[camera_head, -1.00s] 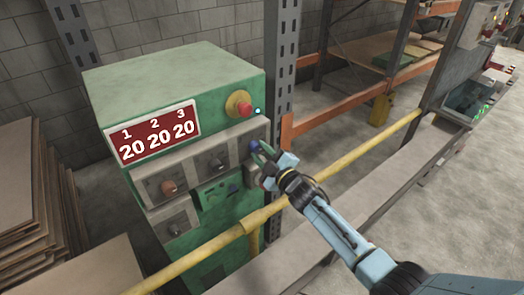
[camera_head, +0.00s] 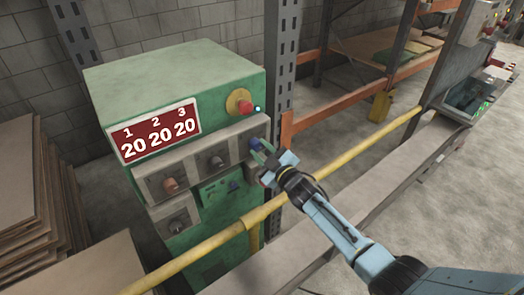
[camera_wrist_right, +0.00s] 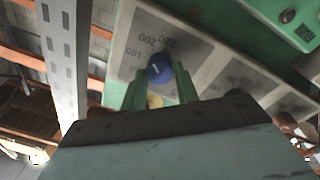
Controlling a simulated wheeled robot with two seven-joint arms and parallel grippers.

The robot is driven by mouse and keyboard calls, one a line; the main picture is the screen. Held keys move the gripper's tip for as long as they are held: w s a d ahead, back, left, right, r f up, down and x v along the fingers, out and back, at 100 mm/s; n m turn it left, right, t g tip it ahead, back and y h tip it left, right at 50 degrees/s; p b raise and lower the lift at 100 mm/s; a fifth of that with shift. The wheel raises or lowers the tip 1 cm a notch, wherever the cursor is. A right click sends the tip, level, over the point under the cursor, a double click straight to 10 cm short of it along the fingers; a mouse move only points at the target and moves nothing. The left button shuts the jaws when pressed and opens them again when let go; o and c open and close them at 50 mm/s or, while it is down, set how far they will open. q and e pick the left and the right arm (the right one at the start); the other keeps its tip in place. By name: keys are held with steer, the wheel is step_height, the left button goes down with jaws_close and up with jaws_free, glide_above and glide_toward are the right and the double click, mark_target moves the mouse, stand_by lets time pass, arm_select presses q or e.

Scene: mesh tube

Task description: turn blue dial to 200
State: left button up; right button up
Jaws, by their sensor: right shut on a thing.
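The green control box (camera_head: 190,88) stands at the left of the head view. Its red display (camera_head: 155,134) reads 20 under each of 1, 2 and 3. The blue dial (camera_head: 255,144) is on the right end of the upper dial row. In the right wrist view the blue dial (camera_wrist_right: 160,68) sits between the fingertips, with upside-down scale numbers such as 200 on the plate beside it. My right gripper (camera_head: 262,150) is shut on the blue dial. My left gripper is not in view.
An orange dial (camera_head: 170,185), a black dial (camera_head: 216,162) and a lower dial (camera_head: 176,226) share the panel. A red button (camera_head: 243,105) is above. A yellow rail (camera_head: 255,217) runs in front of the box, below my right arm.

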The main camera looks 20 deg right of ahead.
steer(key=o, duration=1)
steer(key=v, duration=1.3)
steer(key=shift+s+f, duration=0.1)
steer(key=shift+s, duration=0.1)
